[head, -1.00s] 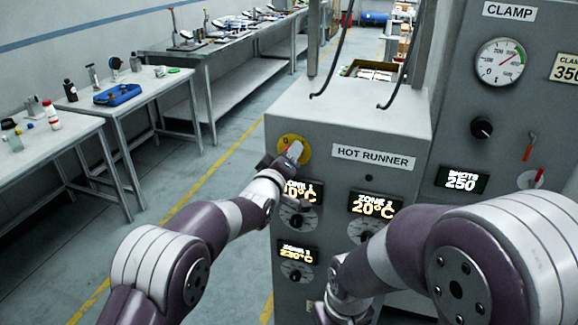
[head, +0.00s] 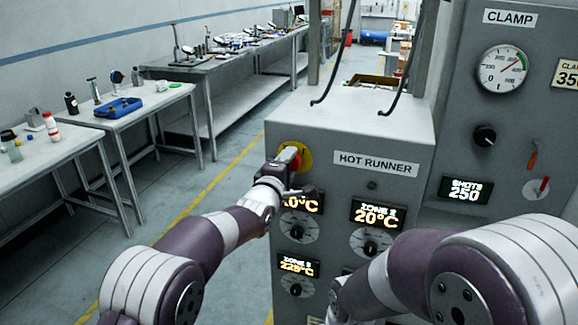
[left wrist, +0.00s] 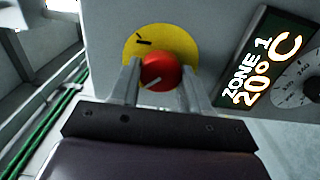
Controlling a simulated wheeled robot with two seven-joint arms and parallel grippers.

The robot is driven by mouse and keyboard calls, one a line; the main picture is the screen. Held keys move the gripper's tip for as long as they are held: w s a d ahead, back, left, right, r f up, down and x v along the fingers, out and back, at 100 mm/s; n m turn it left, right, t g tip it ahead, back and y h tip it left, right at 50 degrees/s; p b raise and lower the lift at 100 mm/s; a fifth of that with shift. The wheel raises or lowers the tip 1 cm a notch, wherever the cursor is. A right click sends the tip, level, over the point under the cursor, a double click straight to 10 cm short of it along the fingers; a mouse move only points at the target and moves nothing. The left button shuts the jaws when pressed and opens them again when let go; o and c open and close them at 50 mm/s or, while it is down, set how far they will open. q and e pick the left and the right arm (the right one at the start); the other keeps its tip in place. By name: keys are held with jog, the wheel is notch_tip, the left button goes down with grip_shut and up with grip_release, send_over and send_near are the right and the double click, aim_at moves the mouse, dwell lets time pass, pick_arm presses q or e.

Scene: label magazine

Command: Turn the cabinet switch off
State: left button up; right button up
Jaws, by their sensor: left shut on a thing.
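The cabinet switch is a red round knob (left wrist: 162,68) on a yellow disc (left wrist: 184,42) on the front of the grey HOT RUNNER cabinet (head: 320,120). In the left wrist view, the two fingers of my left gripper (left wrist: 160,80) stand on either side of the knob and close on it. A pale line on the knob slants toward lower left, and a dark mark shows on the disc at upper left. In the head view, my left gripper (head: 291,157) covers much of the knob and disc.
The ZONE 1 display (left wrist: 258,70) and its dial sit just beside and below the switch. The ZONE 2 display (head: 377,215) is to the right. Two dark cables hang over the cabinet top. Tables (head: 150,100) stand at left across a clear floor.

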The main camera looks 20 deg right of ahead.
pick_arm(q)
jog(key=shift+f, duration=0.1)
dwell(0.4)
jog(key=o, duration=1)
jog(key=shift+a, duration=0.1)
jog(key=b+v, duration=0.3)
jog(key=v, duration=0.9)
jog(key=shift+s+a, duration=0.2)
jog(key=shift+s, duration=0.05)
